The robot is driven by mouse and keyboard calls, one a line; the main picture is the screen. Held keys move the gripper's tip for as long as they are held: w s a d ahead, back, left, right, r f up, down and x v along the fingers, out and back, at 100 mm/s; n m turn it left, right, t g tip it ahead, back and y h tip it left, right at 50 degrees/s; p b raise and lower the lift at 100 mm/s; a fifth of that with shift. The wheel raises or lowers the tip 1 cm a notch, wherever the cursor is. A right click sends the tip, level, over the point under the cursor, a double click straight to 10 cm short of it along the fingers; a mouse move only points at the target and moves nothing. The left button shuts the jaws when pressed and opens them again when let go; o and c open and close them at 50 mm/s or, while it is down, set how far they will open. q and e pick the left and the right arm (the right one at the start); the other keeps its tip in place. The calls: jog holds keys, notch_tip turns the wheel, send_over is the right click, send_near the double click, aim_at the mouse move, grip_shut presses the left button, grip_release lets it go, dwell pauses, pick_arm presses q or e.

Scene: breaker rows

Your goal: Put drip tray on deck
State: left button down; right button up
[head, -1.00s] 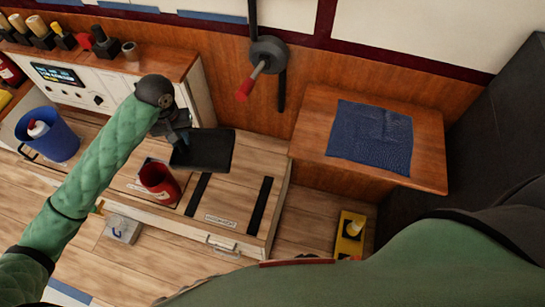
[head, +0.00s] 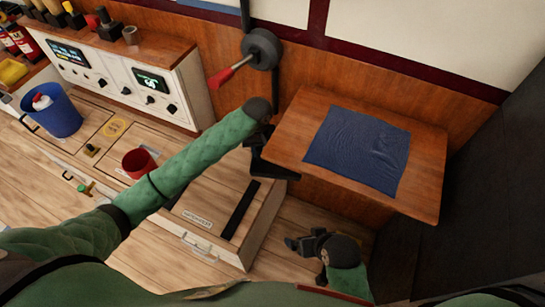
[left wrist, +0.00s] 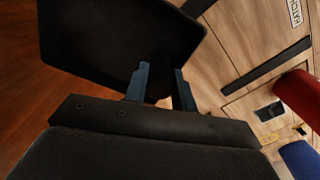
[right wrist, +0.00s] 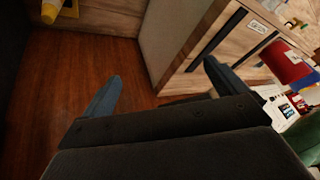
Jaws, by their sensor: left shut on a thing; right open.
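The black drip tray (head: 272,168) hangs in my left gripper (head: 258,142), beside the left edge of the wooden side table. The head view shows the tray nearly edge-on, above the floor. My right gripper (head: 302,243) is low at the right of the hatch bench; in the right wrist view its fingers (right wrist: 163,78) are wide apart with nothing between them.
A blue cloth (head: 358,150) lies on the side table (head: 425,185). The hatch bench (head: 205,210) carries black strips and a red cup (head: 138,162); a blue bucket (head: 52,112) stands farther left. A red-handled lever (head: 225,77) projects from the wall. A yellow object (right wrist: 55,10) is on the floor.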

pick_arm(q)
jog(key=shift+w+d+f, duration=0.15)
jog(key=shift+w+d, duration=0.15)
jog(key=shift+w, duration=0.05)
jog(key=shift+w+n, duration=0.15)
jog(key=shift+n, duration=0.25)
jog(key=shift+w+a+f, duration=0.1)
jog(key=shift+a, duration=0.1)
jog(key=w+a+f, duration=0.1)
jog(key=a+f, duration=0.2)
jog(key=w+a+f+p, duration=0.1)
jog(key=w+a+f, duration=0.1)
jog(key=a+f, duration=0.1)
jog(key=w+a+f, duration=0.2)
jog(key=a+f, duration=0.2)
jog(key=shift+w+f, duration=0.15)
jog(key=shift+f, duration=0.25)
pick_arm(e)
jog(key=shift+g+h, duration=0.4)
jog(key=shift+g, duration=0.4)
jog(key=s+d+r, duration=0.2)
jog(key=d, duration=0.1)
jog(key=shift+s+r, duration=0.2)
jog(key=shift+s, duration=0.05)
